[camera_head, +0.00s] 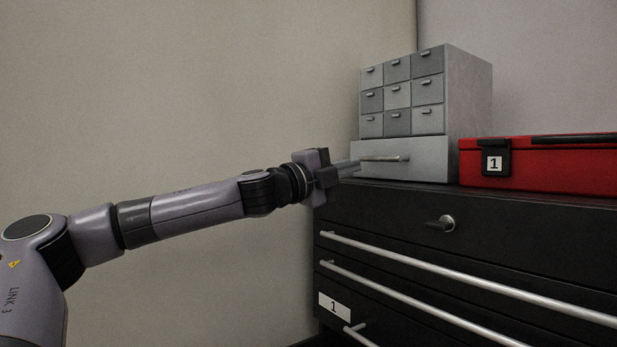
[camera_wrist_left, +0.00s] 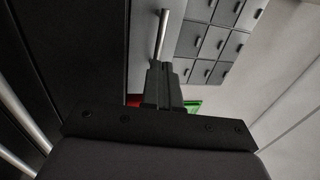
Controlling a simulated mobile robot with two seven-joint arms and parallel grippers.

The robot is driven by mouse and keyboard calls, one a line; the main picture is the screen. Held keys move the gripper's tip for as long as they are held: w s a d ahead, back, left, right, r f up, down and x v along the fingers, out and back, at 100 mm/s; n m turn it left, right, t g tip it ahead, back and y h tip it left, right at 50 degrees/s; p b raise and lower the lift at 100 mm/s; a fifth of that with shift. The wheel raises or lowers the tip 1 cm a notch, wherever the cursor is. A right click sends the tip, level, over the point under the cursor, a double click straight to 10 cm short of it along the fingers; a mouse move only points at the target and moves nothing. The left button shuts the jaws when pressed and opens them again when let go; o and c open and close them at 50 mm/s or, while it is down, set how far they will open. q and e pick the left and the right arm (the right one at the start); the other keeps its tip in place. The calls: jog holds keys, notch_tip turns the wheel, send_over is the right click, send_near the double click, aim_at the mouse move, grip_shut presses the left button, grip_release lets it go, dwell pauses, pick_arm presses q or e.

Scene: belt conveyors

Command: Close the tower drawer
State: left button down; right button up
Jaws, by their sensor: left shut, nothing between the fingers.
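A grey drawer tower (camera_head: 468,110) stands on a black tool cabinet, with several small drawers above one wide bottom drawer (camera_head: 425,160). The wide drawer's front sits forward of the small drawers and has a light bar handle (camera_head: 384,158). My left gripper (camera_head: 356,167) is shut and empty, its fingertips by the left part of that drawer front. I cannot tell whether they touch it. In the left wrist view, the shut fingers (camera_wrist_left: 164,75) point toward the handle (camera_wrist_left: 162,35), and the small drawers (camera_wrist_left: 205,45) show at the right. My right gripper is out of view.
The black cabinet (camera_head: 385,215) has long silver bar handles and a lock knob (camera_head: 446,222) on its front. A red case (camera_head: 560,165) with a label "1" sits right of the tower. The plain wall at left is clear.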

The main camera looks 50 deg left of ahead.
pick_arm(q)
jog(key=b+v, duration=0.3)
jog(key=v, duration=0.5)
jog(key=shift+s+f, duration=0.15)
jog(key=shift+s, duration=0.15)
dwell(0.4)
dwell(0.3)
